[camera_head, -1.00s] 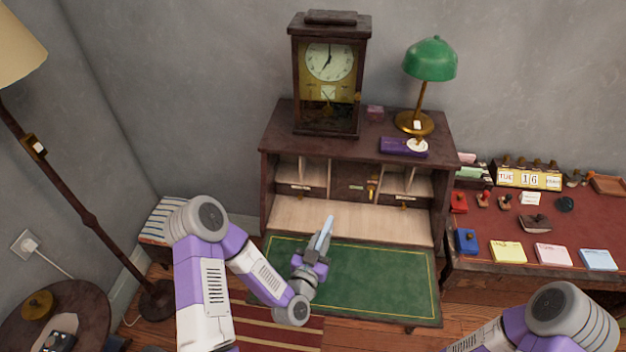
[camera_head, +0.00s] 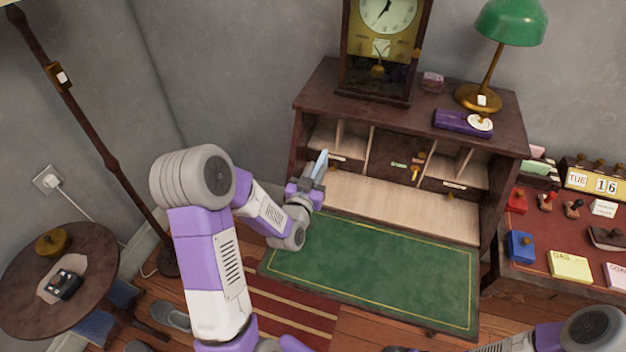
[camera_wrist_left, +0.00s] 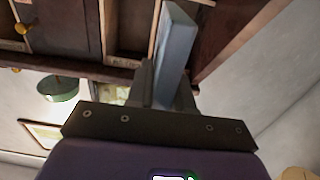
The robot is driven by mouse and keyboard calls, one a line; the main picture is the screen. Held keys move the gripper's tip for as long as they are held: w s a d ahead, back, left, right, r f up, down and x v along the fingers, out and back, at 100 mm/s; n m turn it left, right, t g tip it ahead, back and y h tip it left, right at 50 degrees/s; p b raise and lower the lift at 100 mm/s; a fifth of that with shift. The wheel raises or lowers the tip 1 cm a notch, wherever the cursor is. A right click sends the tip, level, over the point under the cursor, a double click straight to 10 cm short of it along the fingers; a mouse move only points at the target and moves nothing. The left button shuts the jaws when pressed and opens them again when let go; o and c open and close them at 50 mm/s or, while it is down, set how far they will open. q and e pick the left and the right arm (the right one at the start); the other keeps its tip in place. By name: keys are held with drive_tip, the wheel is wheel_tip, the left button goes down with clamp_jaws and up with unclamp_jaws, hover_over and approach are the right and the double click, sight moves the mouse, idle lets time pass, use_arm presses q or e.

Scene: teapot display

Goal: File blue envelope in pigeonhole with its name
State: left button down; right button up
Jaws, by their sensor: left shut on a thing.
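The blue envelope (camera_head: 320,165) is held on edge in my left gripper (camera_head: 310,186), which is shut on it. In the head view it stands tilted upward in front of the left pigeonholes of the desk (camera_head: 322,132). In the left wrist view the envelope (camera_wrist_left: 176,50) rises from between the fingers (camera_wrist_left: 165,95), close to a dark desk wall and pale dividers. Whether its tip is inside a compartment I cannot tell. The name labels are too small to read. Part of my right arm shows at the bottom right; its gripper is out of view.
The green writing mat (camera_head: 375,268) is clear. A clock (camera_head: 380,45), a green lamp (camera_head: 510,25) and a purple box (camera_head: 462,122) stand on the desk top. A red-topped side table (camera_head: 560,240) with stamps and note pads is at right. A floor lamp pole (camera_head: 95,140) stands at left.

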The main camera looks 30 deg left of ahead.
use_arm(q)
drive_tip(key=a+b+x, duration=0.1)
drive_tip(key=x, duration=1.3)
idle(0.8)
drive_tip(key=shift+s, duration=0.1)
